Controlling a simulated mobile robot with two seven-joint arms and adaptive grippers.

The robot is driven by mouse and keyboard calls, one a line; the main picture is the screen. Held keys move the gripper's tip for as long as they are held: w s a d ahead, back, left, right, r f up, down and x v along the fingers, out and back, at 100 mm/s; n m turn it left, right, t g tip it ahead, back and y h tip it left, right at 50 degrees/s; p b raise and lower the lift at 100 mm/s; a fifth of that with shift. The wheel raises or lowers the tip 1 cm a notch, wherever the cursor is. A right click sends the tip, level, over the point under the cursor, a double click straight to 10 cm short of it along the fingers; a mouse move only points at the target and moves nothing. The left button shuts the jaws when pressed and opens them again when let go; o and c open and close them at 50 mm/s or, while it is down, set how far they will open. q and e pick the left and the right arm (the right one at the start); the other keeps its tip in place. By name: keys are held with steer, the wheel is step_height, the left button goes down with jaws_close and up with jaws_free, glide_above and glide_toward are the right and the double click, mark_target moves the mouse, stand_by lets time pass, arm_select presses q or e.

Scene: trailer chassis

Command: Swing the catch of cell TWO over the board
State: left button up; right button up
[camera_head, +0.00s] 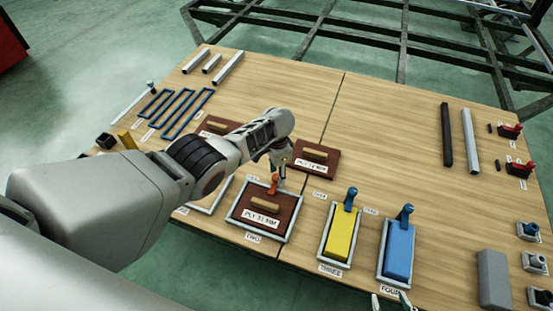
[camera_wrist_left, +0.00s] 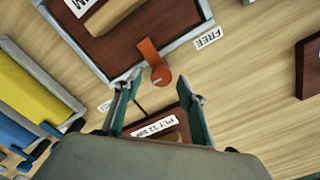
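Cell TWO's frame (camera_head: 238,226) holds a dark red-brown board (camera_head: 284,213) labelled PLY 21 MM with a wooden handle. Its orange catch (camera_head: 273,185) is at the frame's far rail. In the left wrist view the catch (camera_wrist_left: 148,50) crosses the rail from its round pivot, and its tip appears to lie over the board's edge. A FREE label (camera_wrist_left: 208,38) is beside it. My left gripper (camera_wrist_left: 160,84) is open and empty, its fingertips just short of the pivot end. My right gripper (camera_head: 391,301) is partly visible at the bottom edge, fingertips apart.
Cell THREE's yellow block (camera_head: 341,236) and cell FOUR's blue block (camera_head: 398,252) stand to the right, each with a blue catch. Another board (camera_head: 314,157) lies behind cell TWO. My left arm hides part of the left side.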

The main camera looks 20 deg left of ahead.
arm_select(q)
steer(key=shift+a+r, duration=0.15)
steer(key=shift+r, duration=1)
step_height(320, 180, up, 9)
steer(key=shift+s, duration=0.1)
